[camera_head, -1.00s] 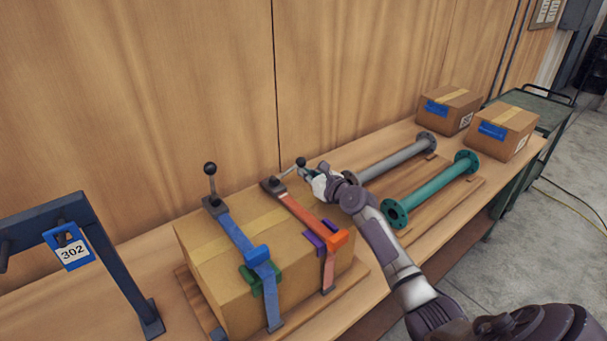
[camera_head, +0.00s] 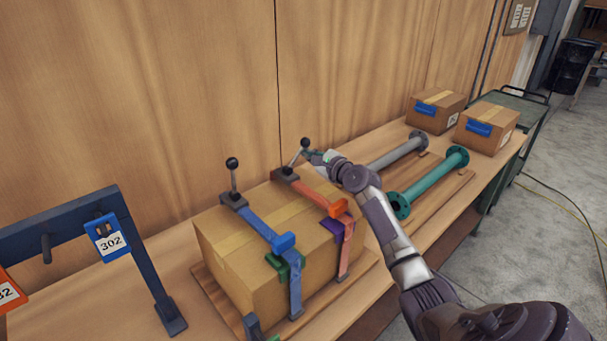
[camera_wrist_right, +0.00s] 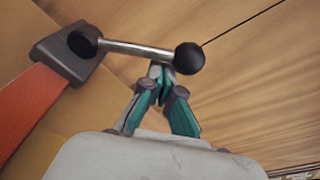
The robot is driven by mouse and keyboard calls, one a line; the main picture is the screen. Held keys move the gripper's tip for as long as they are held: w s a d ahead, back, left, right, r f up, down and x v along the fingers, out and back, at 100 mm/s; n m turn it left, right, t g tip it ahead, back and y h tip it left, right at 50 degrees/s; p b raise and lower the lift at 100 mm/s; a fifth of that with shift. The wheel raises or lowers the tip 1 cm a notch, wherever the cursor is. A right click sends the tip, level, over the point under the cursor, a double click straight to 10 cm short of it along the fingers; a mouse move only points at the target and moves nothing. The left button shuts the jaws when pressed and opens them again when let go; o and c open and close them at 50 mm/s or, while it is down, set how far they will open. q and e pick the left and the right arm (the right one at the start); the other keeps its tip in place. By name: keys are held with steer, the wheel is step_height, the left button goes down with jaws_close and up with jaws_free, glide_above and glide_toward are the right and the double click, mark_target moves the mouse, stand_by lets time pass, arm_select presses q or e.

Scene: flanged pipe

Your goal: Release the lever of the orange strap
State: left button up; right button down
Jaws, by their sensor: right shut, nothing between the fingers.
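The orange strap (camera_head: 318,192) runs over the right part of a large cardboard box (camera_head: 232,283). Its lever (camera_head: 296,158) stands tilted at the box's back edge, with a black ball knob at the top. In the right wrist view the lever (camera_wrist_right: 135,48) is a metal rod from a dark bracket to the knob. My right gripper (camera_head: 308,154) is shut and empty beside the lever, just below the knob. Its teal fingertips (camera_wrist_right: 162,72) lie close against the rod; I cannot tell if they touch. My left gripper is not recognisable in view.
A blue strap (camera_head: 262,230) with an upright lever (camera_head: 233,178) lies left of the orange one. A dark rack (camera_head: 147,265) stands at left. A grey pipe (camera_head: 390,153) and a green pipe (camera_head: 432,182) lie to the right. A wooden wall (camera_head: 150,100) rises behind.

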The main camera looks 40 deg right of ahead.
steer(key=a+r+n+p, duration=0.1)
steer(key=r+n+p, duration=0.1)
steer(key=n, duration=0.1)
steer(key=shift+s+a+r+n+t, duration=0.1)
steer(key=shift+a+n+t, duration=0.2)
steer(key=shift+a, duration=0.05)
arm_select(q)
steer(key=shift+d+r+p, duration=0.25)
steer(key=shift+r+p, duration=0.05)
steer(key=shift+r, duration=0.6)
steer(key=shift+d+r+p, duration=0.25)
steer(key=shift+r+p, duration=0.05)
steer(key=shift+r, duration=0.6)
arm_select(e)
steer(key=shift+s+a+r+n+t+h, duration=0.15)
steer(key=shift+a+r+n+h, duration=0.1)
steer(key=shift+a+n, duration=0.75)
steer(key=shift+a+r+n+t+h, duration=0.2)
steer(key=shift+a+n, duration=0.5)
steer(key=shift+n, duration=0.5)
